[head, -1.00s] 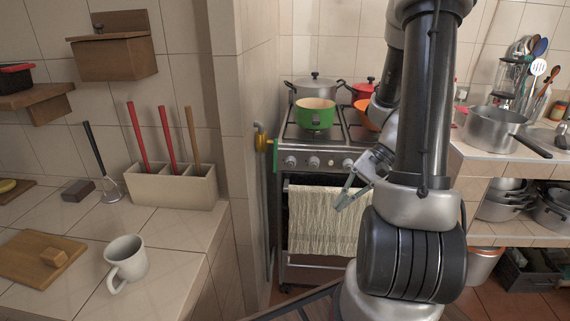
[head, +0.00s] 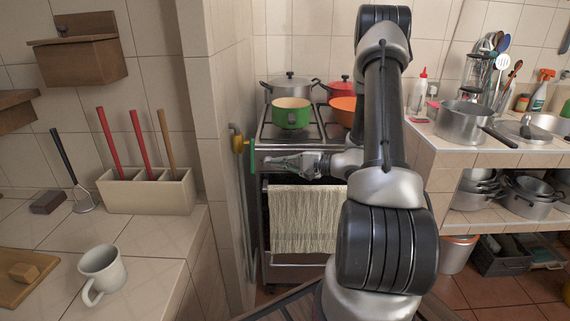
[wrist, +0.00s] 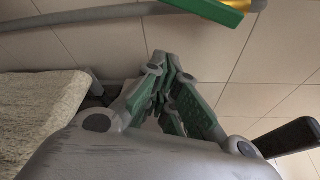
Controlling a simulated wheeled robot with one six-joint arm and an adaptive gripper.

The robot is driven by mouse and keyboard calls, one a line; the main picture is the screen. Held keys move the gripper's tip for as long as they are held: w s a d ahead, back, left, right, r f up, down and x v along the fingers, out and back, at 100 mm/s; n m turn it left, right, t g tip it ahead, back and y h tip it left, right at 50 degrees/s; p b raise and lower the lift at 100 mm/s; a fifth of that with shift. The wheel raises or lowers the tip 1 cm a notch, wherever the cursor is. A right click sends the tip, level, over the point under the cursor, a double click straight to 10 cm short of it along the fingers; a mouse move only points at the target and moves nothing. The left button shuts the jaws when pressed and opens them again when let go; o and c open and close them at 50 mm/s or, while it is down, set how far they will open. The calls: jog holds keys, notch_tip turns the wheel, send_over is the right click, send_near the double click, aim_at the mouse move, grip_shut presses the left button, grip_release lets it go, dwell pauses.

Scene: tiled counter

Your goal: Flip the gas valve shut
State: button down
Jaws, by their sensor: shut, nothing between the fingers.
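The gas valve is a yellow body (head: 237,141) on a grey pipe beside the stove, with a green lever handle (head: 253,158) hanging down roughly along the pipe. In the wrist view the green handle (wrist: 215,9) crosses the top edge, only partly in frame, with a bit of the yellow body (wrist: 258,4) at its right end. My gripper (head: 268,163) is just right of the handle in the head view, fingers pointing left. In the wrist view my gripper (wrist: 165,64) is shut and empty, with a gap between its fingertips and the handle.
The stove (head: 300,140) stands behind my gripper, with a green pot (head: 291,116) on top. A cloth (head: 303,220) hangs on its front. The tiled wall (head: 222,110) carries the pipe (head: 242,205). A black bar-like part (wrist: 287,137) shows at lower right in the wrist view.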

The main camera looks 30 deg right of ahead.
aim_at(254, 168)
jog(key=shift+w+a+r, duration=0.15)
jog(key=shift+a, duration=0.8)
jog(key=shift+w+a+r, duration=0.1)
jog(key=shift+w+a, duration=0.1)
jog(key=shift+a, duration=0.75)
jog(key=shift+w+a+r, duration=0.15)
jog(key=shift+a, duration=0.8)
jog(key=shift+s+a+m+g, duration=0.2)
jog(key=shift+s+m+g, duration=0.1)
jog(key=shift+s+m, duration=0.15)
jog(key=s+m, duration=0.1)
jog(key=s+a+m+g, duration=0.1)
jog(key=m, duration=0.1)
jog(key=s+a+r+m+g, duration=0.1)
jog(key=m, duration=0.1)
jog(key=shift+r, duration=0.1)
jog(key=shift+s+a+r+m+g+y, duration=0.1)
jog(key=shift+s+a+r+m+g, duration=0.15)
jog(key=shift+s+r+m, duration=0.2)
jog(key=shift+s+a+r+m+g+y, duration=0.1)
jog(key=shift+s+a+r+m+g, duration=0.05)
jog(key=shift+s+r+m+g, duration=0.35)
jog(key=shift+s+a+r+m+g+y, duration=0.1)
jog(key=shift+s+a+r+m+g, duration=0.15)
jog(key=shift+r, duration=0.3)
